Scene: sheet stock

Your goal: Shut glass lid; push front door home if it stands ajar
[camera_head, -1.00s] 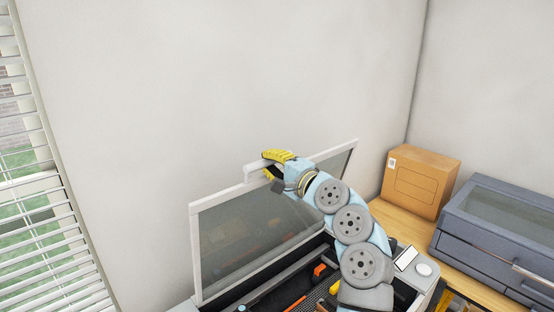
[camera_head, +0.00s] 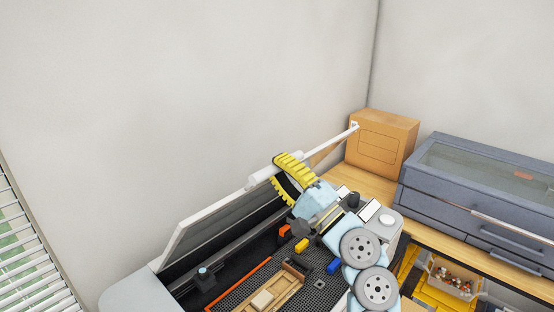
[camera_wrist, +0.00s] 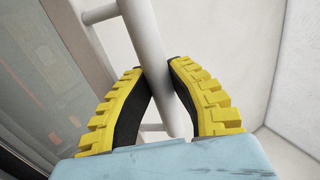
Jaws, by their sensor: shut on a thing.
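The glass lid (camera_head: 213,228) has a white frame and stands partly open, tilted over the dark bed (camera_head: 318,285) of its machine. Its white bar handle (camera_head: 262,176) is on the upper edge and also shows in the wrist view (camera_wrist: 147,35). My gripper (camera_head: 283,177) is shut on this handle; in the wrist view its yellow-padded fingers (camera_wrist: 158,70) lie on either side of the bar. My arm covers part of the bed and the lid's right portion. The front door of this machine is not visible in either view.
A brown box (camera_head: 383,143) and a blue-grey machine with a shut lid (camera_head: 480,183) stand on the wooden bench to the right. A bin of small parts (camera_head: 452,280) sits below. Wood pieces and coloured blocks lie in the bed. A bare wall is behind.

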